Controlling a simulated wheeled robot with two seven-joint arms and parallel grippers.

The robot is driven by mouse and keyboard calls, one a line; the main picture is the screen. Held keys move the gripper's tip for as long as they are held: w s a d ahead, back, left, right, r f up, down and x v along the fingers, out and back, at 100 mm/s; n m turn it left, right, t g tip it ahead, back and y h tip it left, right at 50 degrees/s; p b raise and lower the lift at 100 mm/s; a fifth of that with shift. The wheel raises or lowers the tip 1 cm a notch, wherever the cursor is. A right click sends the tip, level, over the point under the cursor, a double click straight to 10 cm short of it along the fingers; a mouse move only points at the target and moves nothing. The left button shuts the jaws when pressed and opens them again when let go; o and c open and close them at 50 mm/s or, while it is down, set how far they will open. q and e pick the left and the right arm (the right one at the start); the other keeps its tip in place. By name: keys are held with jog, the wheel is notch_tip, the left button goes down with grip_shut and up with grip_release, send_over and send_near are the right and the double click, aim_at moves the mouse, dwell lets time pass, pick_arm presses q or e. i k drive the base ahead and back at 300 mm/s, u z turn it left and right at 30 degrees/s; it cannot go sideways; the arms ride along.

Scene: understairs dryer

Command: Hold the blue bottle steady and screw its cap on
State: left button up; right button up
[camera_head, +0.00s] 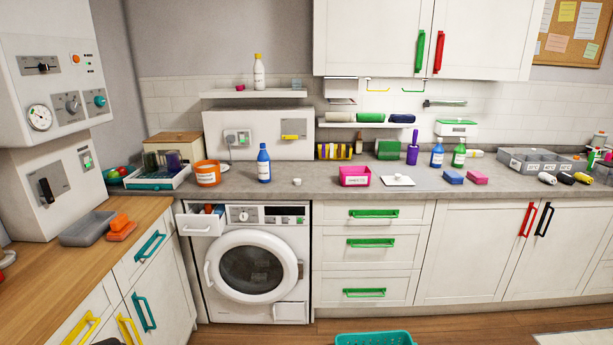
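A blue bottle (264,168) with a white label stands upright on the grey counter above the washing machine. A small white round piece (297,182) that looks like a cap lies on the counter just to its right, apart from it. A second blue bottle (437,158) stands farther right beside a green bottle (459,157); which of the two blue bottles the task names, I cannot tell for sure.
An orange tub (207,173) stands left of the nearer blue bottle, and a pink bin (355,176) stands right of the white piece. The washing machine's drawer (202,222) is pulled out below the counter. A teal basket (375,339) is on the floor.

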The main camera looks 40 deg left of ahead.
aim_at(263, 158)
jog(key=u, duration=0.45)
jog(key=i, duration=0.95)
jog(key=u, duration=1.45)
jog(key=i, duration=0.6)
jog(key=u, duration=0.7)
